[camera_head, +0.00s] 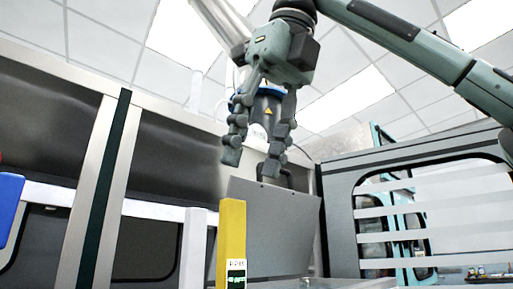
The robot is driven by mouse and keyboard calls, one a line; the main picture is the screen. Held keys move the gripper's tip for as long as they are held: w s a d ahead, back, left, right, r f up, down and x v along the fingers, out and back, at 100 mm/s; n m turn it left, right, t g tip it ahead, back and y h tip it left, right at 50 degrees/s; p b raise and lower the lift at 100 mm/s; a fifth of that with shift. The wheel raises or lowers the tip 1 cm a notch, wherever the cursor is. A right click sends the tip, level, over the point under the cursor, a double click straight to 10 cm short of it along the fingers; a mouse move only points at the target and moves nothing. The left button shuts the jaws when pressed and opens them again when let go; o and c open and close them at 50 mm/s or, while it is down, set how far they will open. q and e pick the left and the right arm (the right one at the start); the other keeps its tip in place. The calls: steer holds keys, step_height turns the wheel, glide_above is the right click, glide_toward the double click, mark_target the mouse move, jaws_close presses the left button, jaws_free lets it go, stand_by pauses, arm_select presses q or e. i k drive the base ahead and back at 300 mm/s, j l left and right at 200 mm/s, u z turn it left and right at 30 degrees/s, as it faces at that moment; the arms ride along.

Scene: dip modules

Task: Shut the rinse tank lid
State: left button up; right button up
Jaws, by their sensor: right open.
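A flat grey panel, which looks like the rinse tank lid (275,230), stands raised and steeply tilted in the lower middle of the head view. A dark curved handle (282,174) shows at its top edge. My right gripper (251,160) hangs from above with its fingers pointing down, spread apart and empty. Its fingertips are just above the panel's top edge in the picture, close to the handle; I cannot tell whether they touch. The tank itself is below the picture and hidden. My left gripper is not in view.
A yellow post (232,235) with a small label stands in front of the panel's left side. A machine frame with white slats (440,225) stands at the right. A blue part (9,205) is at the left edge. A white and blue machine arm is behind my gripper.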

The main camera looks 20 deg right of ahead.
mark_target(281, 223)
steer(key=k+l, duration=0.25)
steer(key=k, duration=0.2)
steer(key=k+l, duration=0.25)
steer(key=k, duration=0.25)
